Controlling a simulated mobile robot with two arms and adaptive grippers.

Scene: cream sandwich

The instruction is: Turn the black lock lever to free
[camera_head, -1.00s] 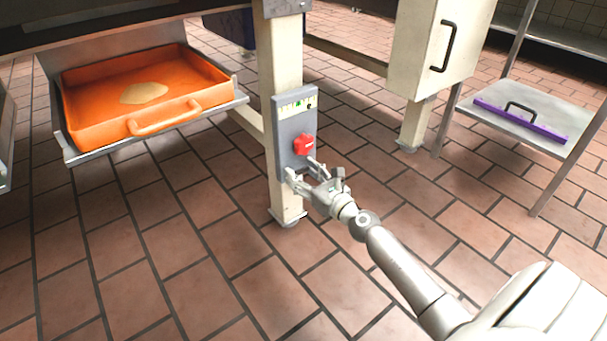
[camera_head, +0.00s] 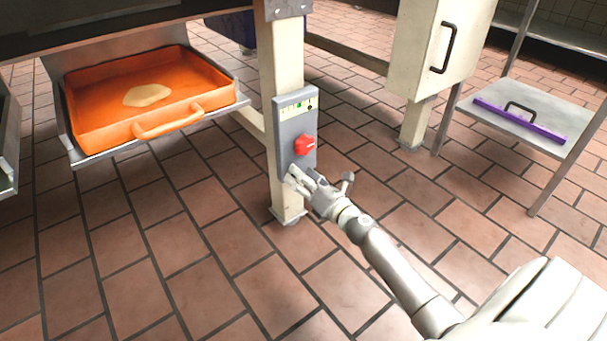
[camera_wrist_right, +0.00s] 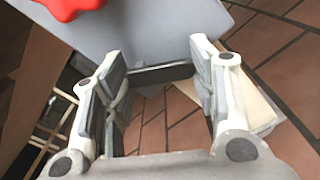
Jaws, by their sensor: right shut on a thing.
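The grey control panel (camera_head: 284,140) is mounted on the cream post (camera_head: 281,55). It carries a red knob (camera_head: 304,145), whose edge also shows at the top of the right wrist view (camera_wrist_right: 68,8). My right gripper (camera_head: 302,178) is at the lower part of the panel, below the red knob. In the right wrist view, the black lock lever (camera_wrist_right: 160,74) lies crosswise between the two fingers of my right gripper (camera_wrist_right: 160,80), which are shut on its ends. In the head view the gripper hides the lever. My left gripper is not in view.
An orange tray (camera_head: 100,140) with a pale patch of dough (camera_head: 147,95) sits on a metal shelf at left. A cream cabinet (camera_head: 415,50) with a black handle and a metal side table (camera_head: 510,115) with a purple-edged item stand at right. The tiled floor between is open.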

